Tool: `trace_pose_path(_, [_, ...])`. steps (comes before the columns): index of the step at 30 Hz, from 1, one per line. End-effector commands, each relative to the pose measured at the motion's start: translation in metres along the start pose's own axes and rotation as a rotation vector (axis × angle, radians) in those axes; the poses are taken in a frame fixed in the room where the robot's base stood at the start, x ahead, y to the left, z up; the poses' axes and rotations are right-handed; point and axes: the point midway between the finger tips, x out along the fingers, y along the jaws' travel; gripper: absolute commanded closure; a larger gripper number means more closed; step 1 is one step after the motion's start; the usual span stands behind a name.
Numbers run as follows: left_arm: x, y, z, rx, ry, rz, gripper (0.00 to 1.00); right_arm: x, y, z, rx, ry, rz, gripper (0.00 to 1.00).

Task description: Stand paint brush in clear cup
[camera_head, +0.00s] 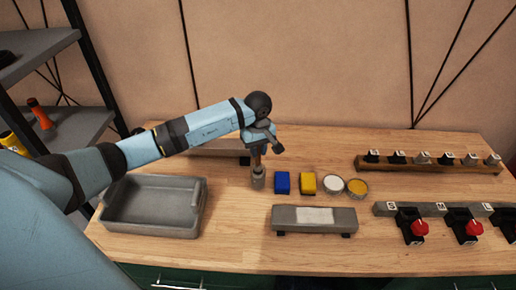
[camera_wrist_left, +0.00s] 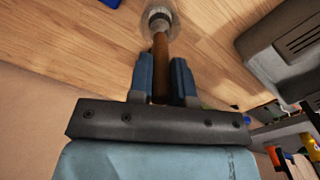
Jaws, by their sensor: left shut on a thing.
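My left gripper (camera_head: 257,150) points down above the wooden table, just left of the blue block. It is shut on the brown handle of the paint brush (camera_head: 257,160). In the left wrist view the brush (camera_wrist_left: 160,52) runs between the two blue fingers of the gripper (camera_wrist_left: 162,78). The small clear, greyish cup (camera_head: 258,182) stands on the table directly below. It also shows in the left wrist view (camera_wrist_left: 158,15), where the far end of the brush meets its mouth. How deep the brush sits inside is hard to tell. My right gripper is out of view.
A blue block (camera_head: 282,183), a yellow block (camera_head: 308,183) and two round tins (camera_head: 357,187) stand right of the cup. A grey tray (camera_head: 150,228) is at left. A grey stand (camera_head: 314,227) is in front. Racks (camera_head: 430,164) stand at right.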

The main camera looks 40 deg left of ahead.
Motion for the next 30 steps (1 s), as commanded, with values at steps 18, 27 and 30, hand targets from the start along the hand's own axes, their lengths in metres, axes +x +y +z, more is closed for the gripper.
trace_pose_path(18, [0.0109, 0.0002, -0.0003, 0.0, 0.0, 0.001, 0.56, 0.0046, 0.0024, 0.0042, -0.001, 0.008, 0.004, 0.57])
trace_pose_path(27, [0.0104, 0.0002, -0.0003, 0.0, 0.0, 0.001, 0.52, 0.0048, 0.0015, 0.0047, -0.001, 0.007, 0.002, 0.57])
trace_pose_path(30, [0.0046, 0.0005, -0.0007, 0.0, 0.001, 0.002, 0.52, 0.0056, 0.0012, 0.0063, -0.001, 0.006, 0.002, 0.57])
